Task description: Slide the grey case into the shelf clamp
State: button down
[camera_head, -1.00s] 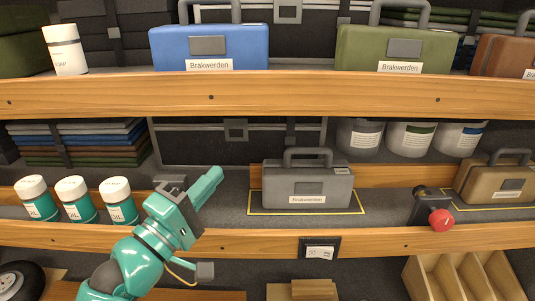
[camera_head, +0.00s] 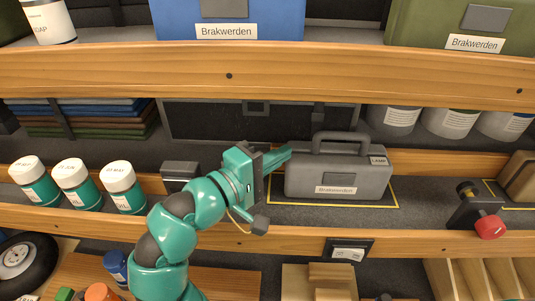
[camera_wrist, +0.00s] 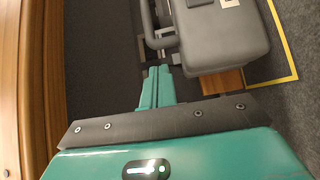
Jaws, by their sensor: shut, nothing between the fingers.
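The grey case (camera_head: 338,178) stands upright on the middle shelf, handle up, inside a yellow outline. A black clamp with a red knob (camera_head: 489,227) sits on the shelf to its right, with a clear gap between them. My gripper (camera_head: 287,153) is shut and empty, its fingertips at the case's upper left side. In the wrist view, the closed fingers (camera_wrist: 158,82) point toward the case (camera_wrist: 222,42), close to its edge and handle. I cannot tell whether they touch it.
Teal-and-white jars (camera_head: 124,187) and a dark block (camera_head: 181,172) stand left of the case. A wooden lip (camera_head: 290,240) runs along the shelf front. The upper shelf board (camera_head: 300,75) is above, carrying a blue case (camera_head: 175,22). Grey tubs (camera_head: 447,121) stand behind right.

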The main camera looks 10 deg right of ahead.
aim_at(297, 157)
jog(key=shift+p+x, duration=0.85)
jog(key=shift+x, duration=1.95)
